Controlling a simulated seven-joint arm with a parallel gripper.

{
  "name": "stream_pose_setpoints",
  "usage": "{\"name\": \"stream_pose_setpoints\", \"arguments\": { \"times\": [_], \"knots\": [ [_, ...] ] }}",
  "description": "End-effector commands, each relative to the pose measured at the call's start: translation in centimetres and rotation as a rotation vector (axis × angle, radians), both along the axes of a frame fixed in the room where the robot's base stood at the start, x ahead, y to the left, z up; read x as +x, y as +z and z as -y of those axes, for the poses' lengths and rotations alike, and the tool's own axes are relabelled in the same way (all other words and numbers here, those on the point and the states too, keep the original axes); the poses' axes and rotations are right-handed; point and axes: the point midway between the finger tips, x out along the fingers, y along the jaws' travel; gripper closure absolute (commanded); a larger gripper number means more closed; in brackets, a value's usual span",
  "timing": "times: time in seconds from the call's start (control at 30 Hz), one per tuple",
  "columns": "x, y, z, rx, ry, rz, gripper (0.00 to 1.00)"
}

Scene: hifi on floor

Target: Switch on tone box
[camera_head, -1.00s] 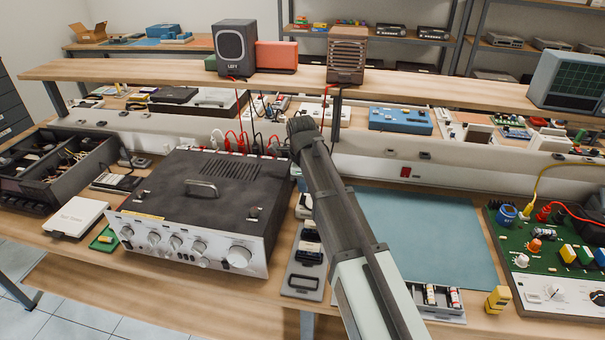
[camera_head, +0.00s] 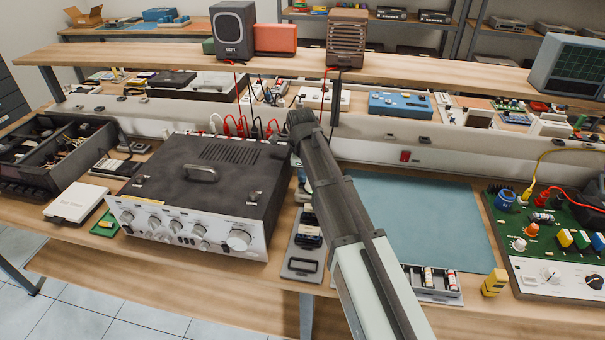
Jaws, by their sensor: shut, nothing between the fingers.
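A small flat white box (camera_head: 76,203) lies on the bench at the left, left of the amplifier. Its top has dark lettering that seems to read "Test Tones", so it is likely the tone box. No switch on it can be made out. My arm rises from the bottom right of centre. My gripper (camera_head: 301,119) is at its far dark end, behind the right rear corner of the amplifier. It is shut and empty, well to the right of the white box and apart from it.
A large amplifier (camera_head: 200,190) with front knobs stands between the white box and my arm. A green circuit board (camera_head: 550,235) with knobs is at the right. A blue mat (camera_head: 430,220) is bare. A raised shelf (camera_head: 440,75) carries speakers (camera_head: 232,32). Red cables hang behind the amplifier.

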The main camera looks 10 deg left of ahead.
Motion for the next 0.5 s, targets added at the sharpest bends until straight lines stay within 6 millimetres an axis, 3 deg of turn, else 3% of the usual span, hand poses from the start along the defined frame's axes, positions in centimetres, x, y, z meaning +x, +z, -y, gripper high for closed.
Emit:
{"name": "stream_pose_setpoints", "arguments": {
  "times": [0.5],
  "knots": [
    [-1.5,0.2,0.1,-0.001,0.001,-0.003,1.0]
  ]
}}
